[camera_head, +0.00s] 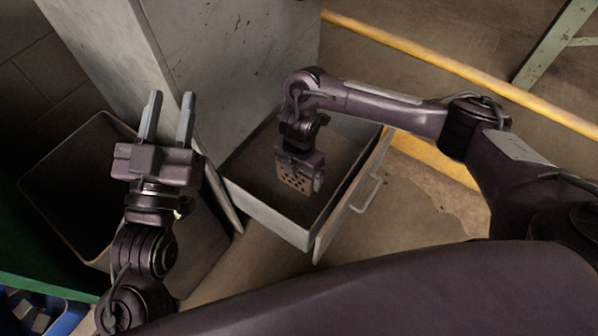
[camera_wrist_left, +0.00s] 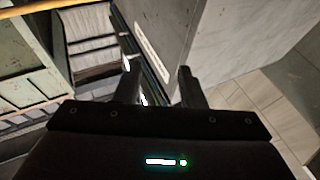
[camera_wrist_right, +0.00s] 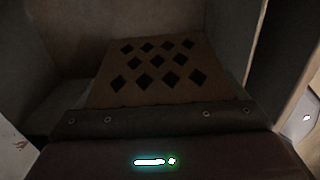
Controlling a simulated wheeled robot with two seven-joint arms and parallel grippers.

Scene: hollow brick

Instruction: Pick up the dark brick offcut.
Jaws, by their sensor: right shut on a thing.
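A brown hollow brick (camera_head: 294,180) with several diamond-shaped holes is at my right gripper (camera_head: 300,176), inside an open drawer (camera_head: 268,219). The brick also shows large in the right wrist view (camera_wrist_right: 152,72), its holed face towards the camera, between dark drawer walls. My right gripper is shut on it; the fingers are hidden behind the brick. I cannot tell whether the brick touches the drawer floor. My left gripper (camera_head: 168,117) is open and empty, pointing up at the left of the head view; its two fingers also stand apart in the left wrist view (camera_wrist_left: 158,88).
The drawer comes out of a grey cabinet (camera_head: 245,70) and has a handle (camera_head: 367,194) on its front. A brown open bin (camera_head: 68,160) stands at the left beside my left arm. A blue crate (camera_head: 68,316) is at the lower left. Floor is free to the right.

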